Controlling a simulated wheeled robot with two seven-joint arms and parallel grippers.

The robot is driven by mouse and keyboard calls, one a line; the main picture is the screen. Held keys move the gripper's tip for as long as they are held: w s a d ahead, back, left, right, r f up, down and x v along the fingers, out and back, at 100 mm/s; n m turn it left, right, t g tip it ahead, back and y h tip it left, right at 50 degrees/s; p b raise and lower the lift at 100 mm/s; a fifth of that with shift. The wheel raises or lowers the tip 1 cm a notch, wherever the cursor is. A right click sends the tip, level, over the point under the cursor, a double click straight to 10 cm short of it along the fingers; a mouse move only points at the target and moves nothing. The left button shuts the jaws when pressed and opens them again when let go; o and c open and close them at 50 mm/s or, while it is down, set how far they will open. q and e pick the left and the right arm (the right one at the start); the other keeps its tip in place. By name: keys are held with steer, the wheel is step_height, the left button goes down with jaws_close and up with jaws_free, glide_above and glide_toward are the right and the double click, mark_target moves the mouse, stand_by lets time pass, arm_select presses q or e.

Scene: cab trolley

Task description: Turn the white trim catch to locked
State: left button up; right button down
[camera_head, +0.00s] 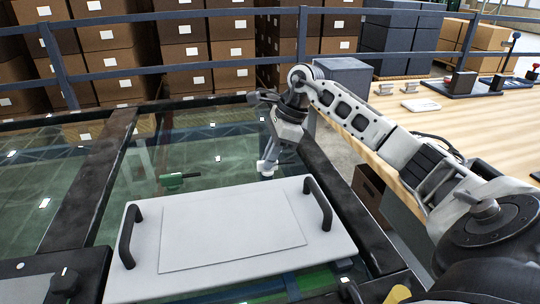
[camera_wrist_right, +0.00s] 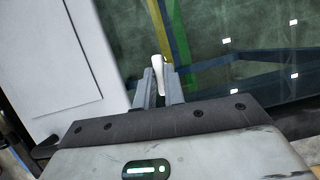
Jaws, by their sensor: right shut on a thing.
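The white trim catch (camera_head: 267,170) stands on the dark glass surface, just beyond the far edge of the white panel. In the right wrist view the catch (camera_wrist_right: 158,68) shows as a pale, narrow, rounded piece between the fingertips. My right gripper (camera_head: 271,152) reaches down over it from the right; in its wrist view the gripper (camera_wrist_right: 158,84) is shut on the catch. The fingers hide the catch's lower part, and its pivot and any lock marks cannot be made out. My left gripper is not in view.
The white panel (camera_head: 180,278) with two black handles (camera_head: 319,203) lies in front. A dark green handle-like piece (camera_head: 180,179) sits left of the catch. Black frame bars (camera_head: 90,200) border the glass. A wooden table (camera_head: 455,118) with small items stands right, and a blue rail (camera_head: 230,72) runs behind.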

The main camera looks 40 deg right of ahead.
steer(key=m+t+h, duration=0.1)
steer(key=m, duration=0.3)
steer(key=shift+s, duration=0.1)
steer(key=m+h, duration=0.1)
steer(key=m, duration=0.3)
steer(key=shift+a+m+t+h+p, duration=0.2)
steer(key=shift+m+t+h+p, duration=0.1)
steer(key=shift+t+h+p, duration=0.1)
steer(key=m+h, duration=0.1)
steer(key=m, duration=0.3)
steer(key=shift+a+m+h, duration=0.15)
steer(key=shift+m+h, duration=0.15)
steer(key=shift+h, duration=0.1)
steer(key=shift+m+h, duration=0.7)
steer(key=shift+m, duration=1.2)
steer(key=c, duration=1.5)
jaws_free()
steer(key=shift+r, duration=0.15)
